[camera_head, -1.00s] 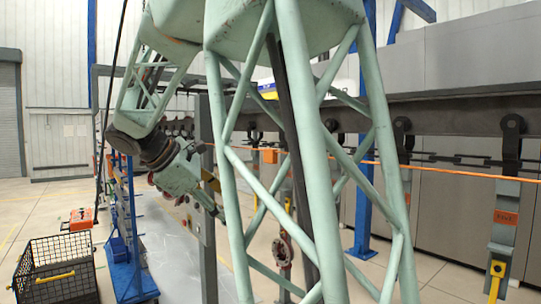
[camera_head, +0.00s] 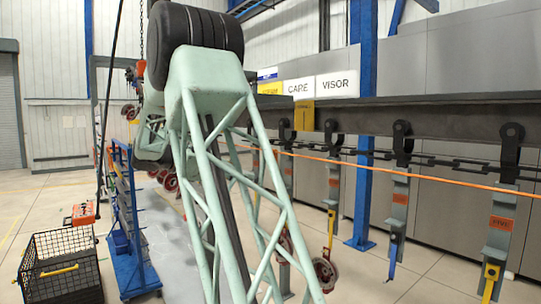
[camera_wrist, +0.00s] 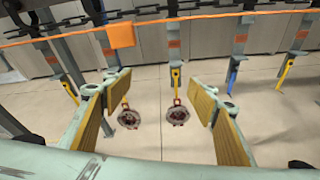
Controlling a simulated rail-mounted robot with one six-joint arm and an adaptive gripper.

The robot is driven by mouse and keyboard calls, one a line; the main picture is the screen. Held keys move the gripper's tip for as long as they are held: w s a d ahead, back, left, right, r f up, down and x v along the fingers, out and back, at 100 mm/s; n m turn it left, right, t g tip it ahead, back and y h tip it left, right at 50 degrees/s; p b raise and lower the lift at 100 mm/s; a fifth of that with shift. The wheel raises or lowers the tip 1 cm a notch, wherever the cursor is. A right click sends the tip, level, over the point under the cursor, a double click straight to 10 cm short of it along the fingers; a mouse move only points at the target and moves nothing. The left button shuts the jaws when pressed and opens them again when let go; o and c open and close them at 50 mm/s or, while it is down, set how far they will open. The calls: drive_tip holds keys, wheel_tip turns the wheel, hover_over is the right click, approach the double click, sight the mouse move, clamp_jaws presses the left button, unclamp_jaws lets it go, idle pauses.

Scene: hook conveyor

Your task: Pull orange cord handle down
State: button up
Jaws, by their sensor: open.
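The orange cord (camera_head: 400,172) runs nearly level along the hook conveyor in the head view. It also crosses the top of the wrist view (camera_wrist: 220,13). A square orange block (camera_wrist: 122,35) is at the upper left of the wrist view, at or just below the cord; I cannot tell whether it is the cord handle. My gripper (camera_wrist: 158,88) is open, its two yellow-padded fingers spread wide with nothing held between them. The orange block appears above and beyond the left finger, apart from it. In the head view my arm hides the gripper.
Dark hooks on the conveyor beam (camera_head: 380,113) carry grey hangers with orange labels, yellow and blue straps. Two round reddish-grey parts (camera_wrist: 178,115) hang beyond my fingers. A blue rack (camera_head: 135,265) and a black wire basket (camera_head: 60,265) stand left. A blue post (camera_head: 364,200) stands behind the line.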

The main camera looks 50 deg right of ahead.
drive_tip(key=w+d+r+n+g+h+p, duration=0.1)
drive_tip(key=w+d+r+n+h+p, duration=0.1)
drive_tip(key=w+d, duration=0.5)
drive_tip(key=d+h+p, duration=0.1)
drive_tip(key=d, duration=0.2)
drive_tip(key=shift+d+r+n, duration=0.2)
drive_tip(key=shift+n, duration=0.1)
drive_tip(key=shift+p+x, duration=1.45)
drive_tip(key=shift+x, duration=5.4)
drive_tip(key=shift+r, duration=0.15)
